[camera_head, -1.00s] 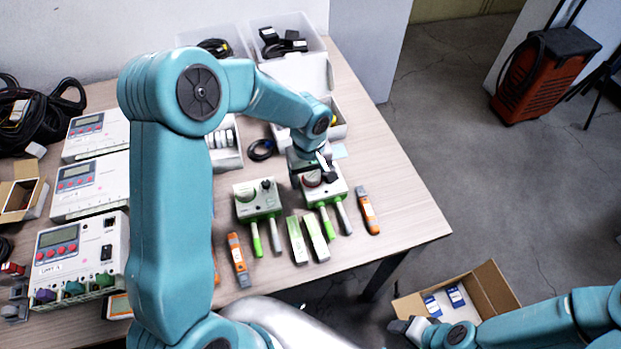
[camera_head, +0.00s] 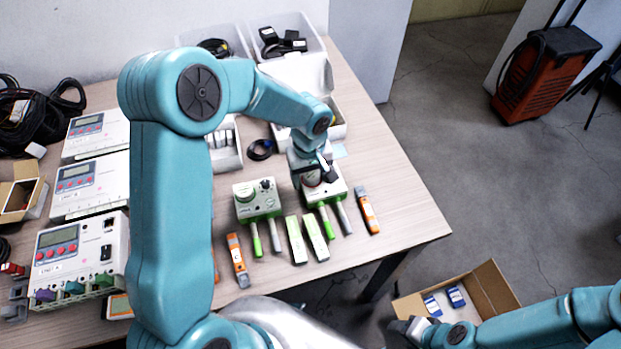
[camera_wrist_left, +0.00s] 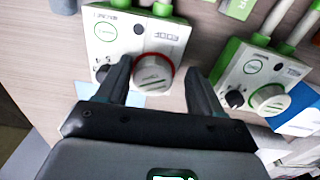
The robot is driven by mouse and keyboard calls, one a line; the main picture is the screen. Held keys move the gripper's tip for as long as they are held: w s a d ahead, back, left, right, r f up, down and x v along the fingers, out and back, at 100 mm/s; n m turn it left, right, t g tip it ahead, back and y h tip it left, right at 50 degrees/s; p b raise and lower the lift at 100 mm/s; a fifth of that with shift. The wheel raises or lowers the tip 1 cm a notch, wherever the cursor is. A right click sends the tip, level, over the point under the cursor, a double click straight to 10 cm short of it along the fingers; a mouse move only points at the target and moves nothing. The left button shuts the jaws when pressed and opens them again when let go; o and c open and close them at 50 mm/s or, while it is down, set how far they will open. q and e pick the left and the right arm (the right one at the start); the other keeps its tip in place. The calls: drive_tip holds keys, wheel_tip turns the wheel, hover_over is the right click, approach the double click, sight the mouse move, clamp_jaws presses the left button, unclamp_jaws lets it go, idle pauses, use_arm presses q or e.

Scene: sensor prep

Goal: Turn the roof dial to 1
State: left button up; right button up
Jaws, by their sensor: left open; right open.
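The roof sensor (camera_head: 334,190) is a white box with a green base on the table. In the left wrist view its panel (camera_wrist_left: 112,45) appears upside down, lettered ROOF. Its grey dial with a red ring (camera_wrist_left: 153,73) sits between the open fingers of my left gripper (camera_wrist_left: 157,64), with gaps on both sides. I cannot read the dial's setting. In the head view my left gripper (camera_head: 311,178) is over the sensor and mostly hides the dial. My right gripper (camera_head: 407,326) is low at the right, by a cardboard box, far from the sensor.
A second sensor (camera_head: 258,212) with a green-ringed dial (camera_wrist_left: 270,98) stands close beside the roof one. Orange-grey tools (camera_head: 367,210) and pale green blocks (camera_head: 296,240) lie in front. Controllers (camera_head: 75,250) stand left. The cardboard box (camera_head: 492,285) is below the table edge.

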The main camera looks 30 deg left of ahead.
use_arm(q)
drive_tip(key=shift+o, duration=0.2)
drive_tip(key=shift+w+p, duration=0.1)
drive_tip(key=shift+p, duration=0.2)
idle(0.4)
drive_tip(key=shift+r, duration=0.25)
drive_tip(key=shift+r+p, duration=1.6)
drive_tip(key=shift+r, duration=1.4)
